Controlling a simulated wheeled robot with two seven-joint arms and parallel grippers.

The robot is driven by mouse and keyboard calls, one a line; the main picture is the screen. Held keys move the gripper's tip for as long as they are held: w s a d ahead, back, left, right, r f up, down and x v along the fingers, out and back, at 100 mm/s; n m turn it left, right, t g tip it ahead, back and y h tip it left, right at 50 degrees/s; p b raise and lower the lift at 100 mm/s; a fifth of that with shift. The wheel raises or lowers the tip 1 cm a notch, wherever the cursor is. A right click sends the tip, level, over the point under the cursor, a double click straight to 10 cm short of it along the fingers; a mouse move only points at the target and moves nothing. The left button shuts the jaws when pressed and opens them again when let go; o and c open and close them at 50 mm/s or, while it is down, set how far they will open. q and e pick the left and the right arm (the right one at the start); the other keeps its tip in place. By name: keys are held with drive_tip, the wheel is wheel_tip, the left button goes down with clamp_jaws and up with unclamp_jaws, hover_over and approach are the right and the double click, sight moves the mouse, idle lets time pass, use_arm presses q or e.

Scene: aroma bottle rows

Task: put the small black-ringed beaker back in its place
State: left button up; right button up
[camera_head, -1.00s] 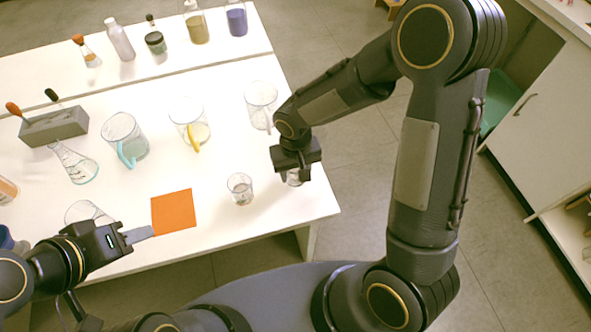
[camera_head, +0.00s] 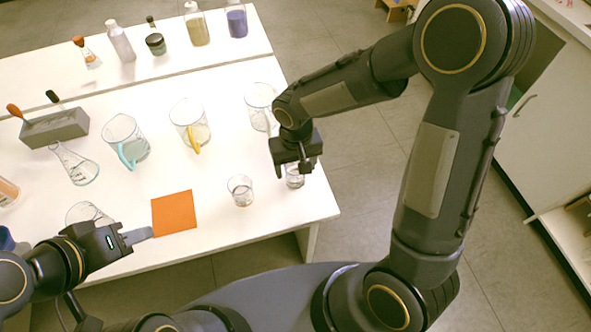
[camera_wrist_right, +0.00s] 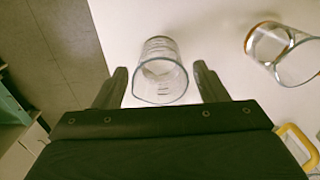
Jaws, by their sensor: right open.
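A small clear beaker (camera_head: 295,181) stands near the table's right edge, partly hidden under my right gripper (camera_head: 294,170) in the head view. In the right wrist view this beaker (camera_wrist_right: 160,72) shows between and just beyond the two spread fingers of my right gripper (camera_wrist_right: 162,84), with a gap on each side. No clear black ring can be made out on it. A second small beaker (camera_head: 240,191) stands to its left; in the right wrist view it (camera_wrist_right: 285,52) has an amber-brown ring. My left gripper (camera_head: 140,236) is beside the orange square; its finger gap is not clear.
An orange square (camera_head: 174,212) lies on the white table (camera_head: 215,232). Larger beakers with blue (camera_head: 127,143), yellow (camera_head: 190,125) and clear (camera_head: 261,106) sides stand behind. A conical flask (camera_head: 77,166) and grey block (camera_head: 55,127) are at left.

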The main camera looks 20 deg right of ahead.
wheel_tip(320, 180, up, 8)
drive_tip(key=s+d+r+m+t+y, duration=0.1)
drive_tip(key=s+d+r, duration=0.3)
drive_tip(key=s, duration=0.4)
drive_tip(key=s+d+r+m+t+y, duration=0.1)
drive_tip(key=s+d+r+t, duration=0.3)
drive_tip(key=s, duration=0.4)
drive_tip(key=shift+d+t+y+p, duration=0.3)
drive_tip(key=shift+d+y, duration=0.3)
drive_tip(key=shift+y, duration=0.3)
drive_tip(key=shift+s, duration=0.1)
drive_tip(key=shift+r+p, duration=0.3)
